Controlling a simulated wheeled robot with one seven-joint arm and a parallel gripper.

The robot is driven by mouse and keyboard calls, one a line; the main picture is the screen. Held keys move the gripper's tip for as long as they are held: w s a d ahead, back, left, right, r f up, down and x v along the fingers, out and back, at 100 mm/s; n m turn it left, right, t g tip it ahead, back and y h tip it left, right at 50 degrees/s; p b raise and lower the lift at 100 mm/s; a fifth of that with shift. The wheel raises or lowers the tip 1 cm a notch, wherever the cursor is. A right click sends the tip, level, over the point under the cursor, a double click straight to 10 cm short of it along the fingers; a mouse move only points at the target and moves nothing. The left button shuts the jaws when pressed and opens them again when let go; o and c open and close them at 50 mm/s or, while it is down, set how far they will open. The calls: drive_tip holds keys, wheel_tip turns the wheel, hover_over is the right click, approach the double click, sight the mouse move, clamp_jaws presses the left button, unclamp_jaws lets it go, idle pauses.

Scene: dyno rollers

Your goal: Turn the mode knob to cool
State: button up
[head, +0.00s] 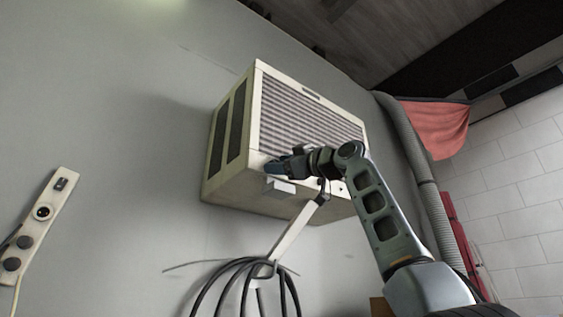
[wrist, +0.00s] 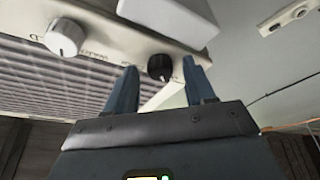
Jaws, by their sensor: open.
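The beige wall unit (head: 232,180) with a slatted front hangs on the grey wall. Its control strip shows in the wrist view with a round pale knob (wrist: 65,37) at the left and a black knob (wrist: 160,67) in the middle. Small markings sit by the pale knob; I cannot read them or tell which knob is the mode knob. My gripper (head: 275,167) is at the unit's lower front edge. In the wrist view its blue fingers are apart, with the black knob showing between their tips. I cannot tell whether they touch it. My gripper hides the knobs in the head view.
A pale box (head: 281,187) sticks out under the unit beside my gripper. A bracket with coiled black cable (head: 245,277) hangs below. A socket strip (head: 43,212) is on the wall at left. A grey hose (head: 408,140) runs at right.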

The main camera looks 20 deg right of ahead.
clamp_jaws()
idle(0.5)
drive_tip(key=shift+a+m, duration=0.1)
drive_tip(key=shift+m, duration=0.3)
drive_tip(key=m+h, duration=0.3)
drive_tip(key=m, duration=0.5)
drive_tip(key=m+h, duration=0.4)
drive_tip(key=m, duration=0.5)
drive_tip(key=a+m+t+h, duration=0.1)
drive_tip(key=m+h, duration=0.3)
drive_tip(key=m, duration=0.5)
drive_tip(key=shift+s+r, duration=0.15)
drive_tip(key=shift+s, duration=0.05)
